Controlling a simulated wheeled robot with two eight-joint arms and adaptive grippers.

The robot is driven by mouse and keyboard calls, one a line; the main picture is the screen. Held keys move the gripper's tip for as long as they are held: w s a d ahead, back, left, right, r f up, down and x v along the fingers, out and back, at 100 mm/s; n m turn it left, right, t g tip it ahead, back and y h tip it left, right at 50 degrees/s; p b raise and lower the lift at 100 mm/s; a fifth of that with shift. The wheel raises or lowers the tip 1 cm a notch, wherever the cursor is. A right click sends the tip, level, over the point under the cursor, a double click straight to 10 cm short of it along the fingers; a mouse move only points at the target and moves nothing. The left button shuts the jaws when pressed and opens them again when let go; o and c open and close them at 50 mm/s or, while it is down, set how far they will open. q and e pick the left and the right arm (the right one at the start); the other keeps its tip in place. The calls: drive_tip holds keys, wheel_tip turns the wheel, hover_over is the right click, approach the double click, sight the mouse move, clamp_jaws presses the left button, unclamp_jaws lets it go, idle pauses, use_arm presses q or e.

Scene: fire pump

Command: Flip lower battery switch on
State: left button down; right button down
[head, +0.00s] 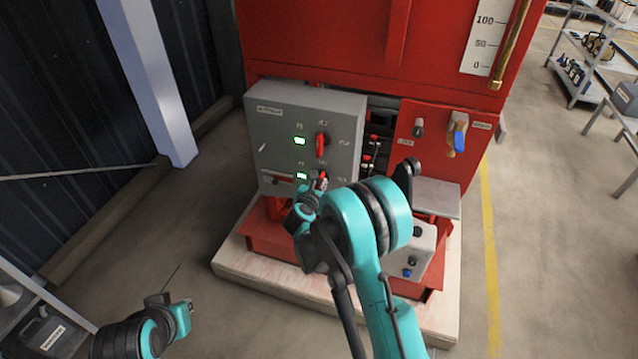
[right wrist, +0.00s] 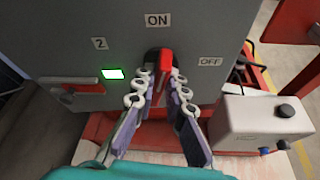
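The grey battery box (head: 345,118) is on the front of the red pump unit. Its upper red switch (head: 321,144) has a lit green display (head: 299,141) beside it. The lower red switch (right wrist: 164,64) points up toward the ON label (right wrist: 157,20), and the green display (right wrist: 113,74) left of it is lit. My right gripper (right wrist: 163,86) has its fingertips closed in on both sides of this handle. In the head view, my right gripper (head: 314,190) partly hides the lower switch. My left gripper (head: 172,305) is low at the left, away from the box, its finger opening unclear.
A red panel with a blue-handled valve (head: 459,138) is right of the box. A light control box (head: 418,250) with knobs stands lower right, near my right arm. The pump rests on a pale plinth (head: 285,293). Shelves (head: 590,60) stand far right.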

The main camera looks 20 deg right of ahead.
drive_tip(key=shift+w+a+n+g+h+b, duration=0.15)
drive_tip(key=shift+n+g+h+b, duration=0.25)
drive_tip(key=shift+n+h, duration=0.5)
drive_tip(key=shift+y, duration=0.3)
drive_tip(key=c, duration=1.6)
unclamp_jaws()
drive_tip(key=shift+o, duration=0.2)
drive_tip(key=v, duration=1.2)
